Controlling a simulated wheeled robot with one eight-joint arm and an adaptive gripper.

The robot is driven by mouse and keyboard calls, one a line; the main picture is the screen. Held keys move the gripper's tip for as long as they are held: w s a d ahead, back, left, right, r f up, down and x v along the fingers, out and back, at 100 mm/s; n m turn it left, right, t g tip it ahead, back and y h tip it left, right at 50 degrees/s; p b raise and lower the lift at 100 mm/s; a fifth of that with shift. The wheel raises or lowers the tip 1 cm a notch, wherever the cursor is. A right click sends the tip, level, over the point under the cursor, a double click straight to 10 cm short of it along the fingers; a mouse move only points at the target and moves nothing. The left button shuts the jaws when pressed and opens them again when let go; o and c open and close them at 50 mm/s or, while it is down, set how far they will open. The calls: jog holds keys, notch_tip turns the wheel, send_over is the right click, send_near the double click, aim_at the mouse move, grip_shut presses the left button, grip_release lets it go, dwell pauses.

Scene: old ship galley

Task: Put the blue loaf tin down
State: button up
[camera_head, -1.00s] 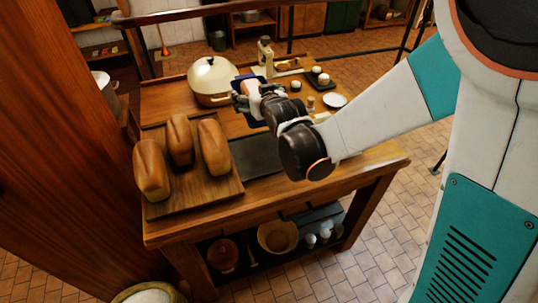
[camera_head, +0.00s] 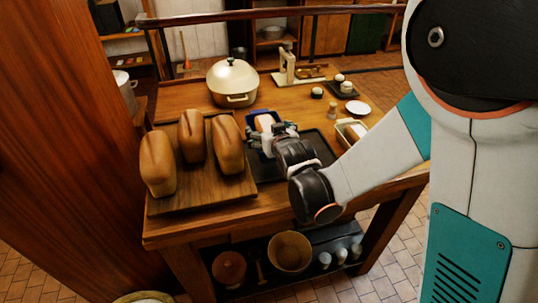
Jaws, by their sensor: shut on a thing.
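The blue loaf tin (camera_head: 250,119) is in the middle of the table, with a pale brown loaf (camera_head: 264,122) in it. My gripper (camera_head: 270,135) reaches it from the near right side and is shut on it. The gripper and wrist hide the tin's near end. The tin is over or at the left part of a dark flat tray (camera_head: 318,146); I cannot tell whether its underside touches anything.
A wooden board (camera_head: 205,199) with three brown loaves lies left of the gripper. A cream lidded pot (camera_head: 232,82) stands behind. A pale loaf tin (camera_head: 350,132) is to the right. A shaker (camera_head: 332,111), a white saucer (camera_head: 358,107) and a scale-like device (camera_head: 288,68) stand farther back.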

jog(key=shift+f+b, duration=1.85)
jog(key=shift+f, duration=1.05)
jog(key=shift+r, duration=0.1)
jog(key=o, duration=1)
jog(key=shift+s+r, duration=0.1)
jog(key=shift+s, duration=0.05)
jog(key=p+v, duration=0.4)
jog(key=v, duration=0.7)
jog(key=shift+s, duration=0.35)
jog(key=shift+d+r, duration=0.1)
